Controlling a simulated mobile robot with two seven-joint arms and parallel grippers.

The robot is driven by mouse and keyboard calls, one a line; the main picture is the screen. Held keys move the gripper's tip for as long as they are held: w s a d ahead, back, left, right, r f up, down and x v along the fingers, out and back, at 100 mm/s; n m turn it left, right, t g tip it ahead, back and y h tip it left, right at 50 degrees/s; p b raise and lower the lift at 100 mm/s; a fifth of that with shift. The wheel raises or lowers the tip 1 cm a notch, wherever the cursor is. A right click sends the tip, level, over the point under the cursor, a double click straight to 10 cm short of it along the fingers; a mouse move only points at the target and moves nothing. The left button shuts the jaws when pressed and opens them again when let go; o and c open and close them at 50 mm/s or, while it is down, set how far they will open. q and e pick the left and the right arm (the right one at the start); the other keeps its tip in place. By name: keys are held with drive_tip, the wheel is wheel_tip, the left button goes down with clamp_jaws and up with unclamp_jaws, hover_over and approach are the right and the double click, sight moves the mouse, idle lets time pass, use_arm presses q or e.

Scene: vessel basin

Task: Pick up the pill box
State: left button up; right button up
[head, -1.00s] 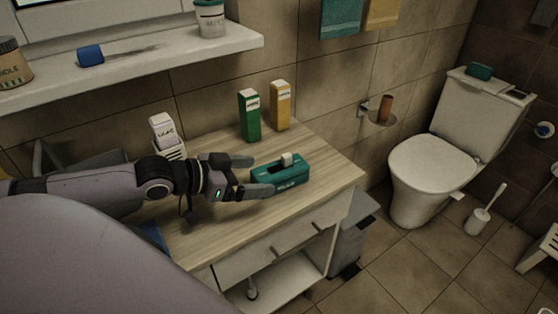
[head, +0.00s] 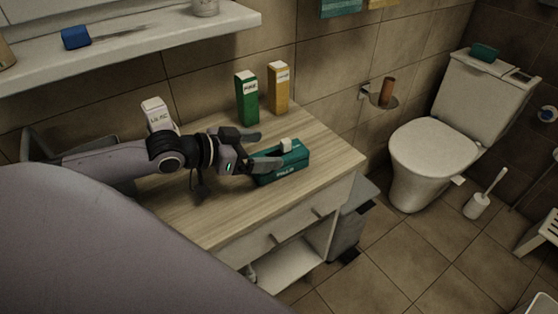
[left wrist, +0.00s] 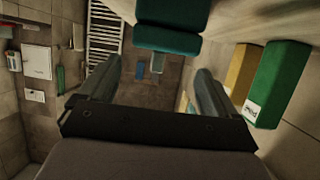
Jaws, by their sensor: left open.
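A teal box (head: 292,167) with pale lettering on its front and a small white piece on top lies on the wooden counter (head: 225,218). I take it for the pill box, but cannot read the lettering. My left gripper (head: 268,147) is open and empty at the box's left end. Its nearer finger overlaps the box in the head view; I cannot tell whether they touch. In the left wrist view the open fingers (left wrist: 158,72) have free space between them, and the teal box (left wrist: 168,40) shows at the top, outside them. My right gripper is not in view.
A green carton (head: 246,98) and a yellow carton (head: 279,88) stand upright behind the box, near the wall. A white carton (head: 158,115) stands behind my left arm. A shelf (head: 130,48) with a blue item (head: 75,38) hangs above. The counter's front right is clear.

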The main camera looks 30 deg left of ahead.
sight(281, 149)
use_arm(q)
drive_tip(key=shift+x, duration=2.4)
drive_tip(key=shift+s+d+r, duration=0.1)
drive_tip(key=c, duration=1.2)
